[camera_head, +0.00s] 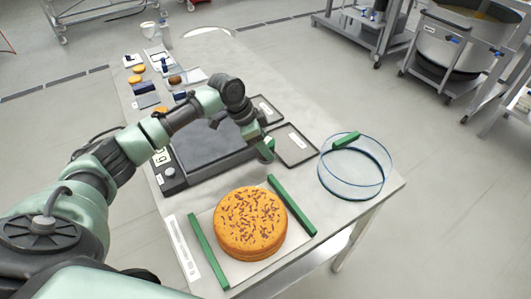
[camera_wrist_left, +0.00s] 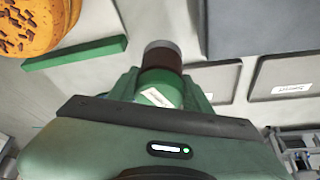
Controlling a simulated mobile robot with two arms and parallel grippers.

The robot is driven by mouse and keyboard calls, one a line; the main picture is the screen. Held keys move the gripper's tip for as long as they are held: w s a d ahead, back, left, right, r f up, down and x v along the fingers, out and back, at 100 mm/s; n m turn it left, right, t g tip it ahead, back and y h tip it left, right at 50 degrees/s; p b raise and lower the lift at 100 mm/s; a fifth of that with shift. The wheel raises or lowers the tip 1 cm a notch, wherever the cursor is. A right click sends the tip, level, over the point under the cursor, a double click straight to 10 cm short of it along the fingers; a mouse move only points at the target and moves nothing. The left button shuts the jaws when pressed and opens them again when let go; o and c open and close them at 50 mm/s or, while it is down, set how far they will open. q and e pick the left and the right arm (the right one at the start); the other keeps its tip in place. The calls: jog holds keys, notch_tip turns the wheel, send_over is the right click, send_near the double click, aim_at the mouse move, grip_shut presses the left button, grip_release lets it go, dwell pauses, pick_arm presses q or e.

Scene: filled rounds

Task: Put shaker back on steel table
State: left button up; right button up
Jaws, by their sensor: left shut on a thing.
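My left gripper (camera_head: 262,150) is above the steel table (camera_head: 350,205), near the right side of the black scale-like device. In the left wrist view it is shut on the shaker (camera_wrist_left: 162,62), a small cylinder with a grey end, a dark brown band and a green part with a white label. The shaker's lower part is hidden between the fingers. In the head view the gripper and arm largely hide the shaker, and I cannot tell whether it touches the table. My right gripper is not in view.
A sprinkled round cake (camera_head: 250,222) lies between two green bars (camera_head: 292,206) at the front. A clear round container (camera_head: 354,172) stands at the right with a green bar across its rim. Dark flat trays (camera_head: 291,146) lie behind the gripper. Bare table shows between the trays and cake.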

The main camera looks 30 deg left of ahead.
pick_arm(q)
notch_tip(320, 180, down, 4)
jog(key=shift+r+p, duration=0.15)
jog(key=shift+p, duration=0.2)
jog(key=shift+f, duration=0.2)
jog(key=shift+f, duration=0.15)
jog(key=o, duration=1.4)
jog(key=shift+o, duration=0.2)
jog(key=shift+r, duration=0.25)
jog(key=b+v, duration=0.2)
jog(key=v, duration=1)
jog(key=shift+b, duration=0.4)
